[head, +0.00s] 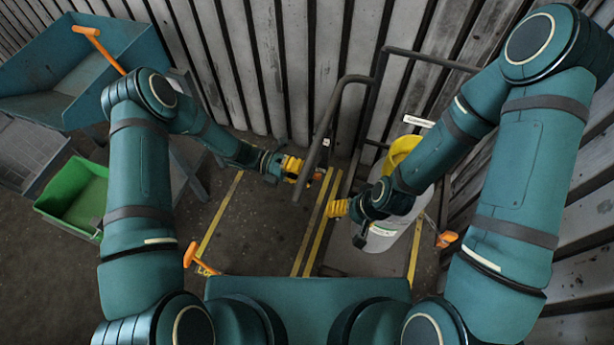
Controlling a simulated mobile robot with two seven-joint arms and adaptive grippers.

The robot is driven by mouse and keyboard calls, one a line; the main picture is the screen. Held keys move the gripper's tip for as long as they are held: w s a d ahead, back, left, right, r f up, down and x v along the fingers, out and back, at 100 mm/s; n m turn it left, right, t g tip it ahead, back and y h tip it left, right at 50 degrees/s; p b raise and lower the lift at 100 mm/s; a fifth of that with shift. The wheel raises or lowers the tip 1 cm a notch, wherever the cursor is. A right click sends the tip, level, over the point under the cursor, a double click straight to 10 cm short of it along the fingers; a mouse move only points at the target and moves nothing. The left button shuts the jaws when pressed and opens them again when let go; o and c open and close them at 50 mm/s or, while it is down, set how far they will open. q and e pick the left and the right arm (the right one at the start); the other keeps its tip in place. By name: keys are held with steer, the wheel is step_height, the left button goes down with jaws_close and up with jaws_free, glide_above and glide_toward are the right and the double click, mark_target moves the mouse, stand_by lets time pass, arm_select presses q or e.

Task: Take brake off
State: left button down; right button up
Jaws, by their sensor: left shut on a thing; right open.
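A trolley with a bent grey tube handle (326,112) stands against the slatted wall. It appears to carry a white drum (384,236) with a yellow top (402,152). My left gripper (293,168), with yellow fingers, is shut at the lower left end of the grey handle, which partly hides the fingers. A small orange piece (318,176) shows just right of them. My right gripper (338,208) is open, lower and further right, left of the drum and apart from the handle. No part is clearly recognisable as the brake.
A green bin (75,200) and a teal tray stand (50,65) with an orange-handled tool (98,48) are at left. Another orange-handled tool (190,255) is at lower left, and an orange item (446,239) lies right of the drum.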

arm_select(q)
steer(key=shift+w+d+r, duration=0.15)
steer(key=shift+w+r, duration=0.1)
steer(key=shift+r, duration=0.05)
steer(key=c, duration=0.9)
jaws_free()
steer(key=shift+o, duration=0.2)
